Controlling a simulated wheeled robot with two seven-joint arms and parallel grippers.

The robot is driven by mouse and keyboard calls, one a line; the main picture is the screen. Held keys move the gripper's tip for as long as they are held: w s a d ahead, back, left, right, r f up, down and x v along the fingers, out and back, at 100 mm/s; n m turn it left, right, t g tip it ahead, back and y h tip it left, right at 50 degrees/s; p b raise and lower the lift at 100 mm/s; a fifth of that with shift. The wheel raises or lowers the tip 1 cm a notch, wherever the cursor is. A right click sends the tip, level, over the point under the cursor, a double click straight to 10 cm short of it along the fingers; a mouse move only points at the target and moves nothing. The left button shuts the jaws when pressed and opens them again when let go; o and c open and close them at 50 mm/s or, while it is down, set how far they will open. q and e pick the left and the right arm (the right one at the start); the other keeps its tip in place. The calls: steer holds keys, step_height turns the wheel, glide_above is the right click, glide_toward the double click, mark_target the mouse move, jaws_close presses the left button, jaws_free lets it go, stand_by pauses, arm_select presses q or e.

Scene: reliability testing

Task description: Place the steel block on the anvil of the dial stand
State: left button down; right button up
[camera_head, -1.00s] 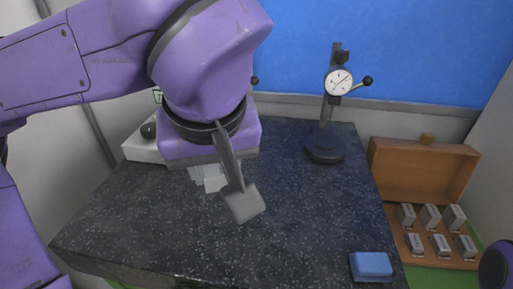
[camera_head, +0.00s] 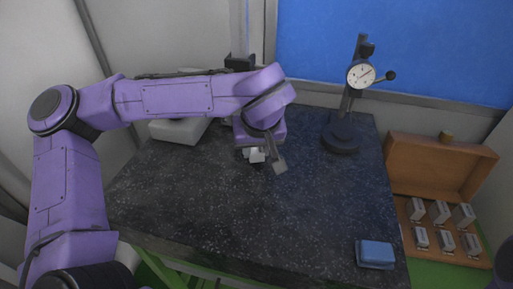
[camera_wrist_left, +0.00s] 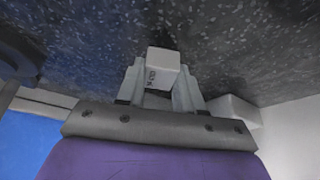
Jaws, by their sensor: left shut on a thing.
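The steel block (camera_wrist_left: 163,66) is a small pale block with dark markings, between the two fingertips of my left gripper (camera_wrist_left: 160,84) in the left wrist view. That gripper is shut on it. In the head view the left gripper (camera_head: 267,160) hangs over the back middle of the dark stone table; the block is hard to tell from the fingers there. The dial stand (camera_head: 341,137) stands at the back right of the table, right of the gripper and apart from it. Its round dial (camera_head: 361,75) faces me. The anvil is too small to make out. My right gripper is not in view.
An open wooden case (camera_head: 434,167) with several metal blocks lies right of the table. A blue pad (camera_head: 375,254) lies at the table's front right corner. A pale device (camera_head: 180,130) stands at the back left, partly behind my arm. The table's middle and front are clear.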

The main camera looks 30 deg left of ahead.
arm_select(q)
steer(key=shift+f, duration=0.55)
steer(key=shift+w+f, duration=0.3)
steer(key=shift+w, duration=0.05)
steer(key=c, duration=0.7)
jaws_free()
steer(key=shift+s, duration=0.2)
steer(key=shift+c, duration=0.2)
steer(key=shift+f, duration=0.1)
steer(key=shift+w, duration=0.1)
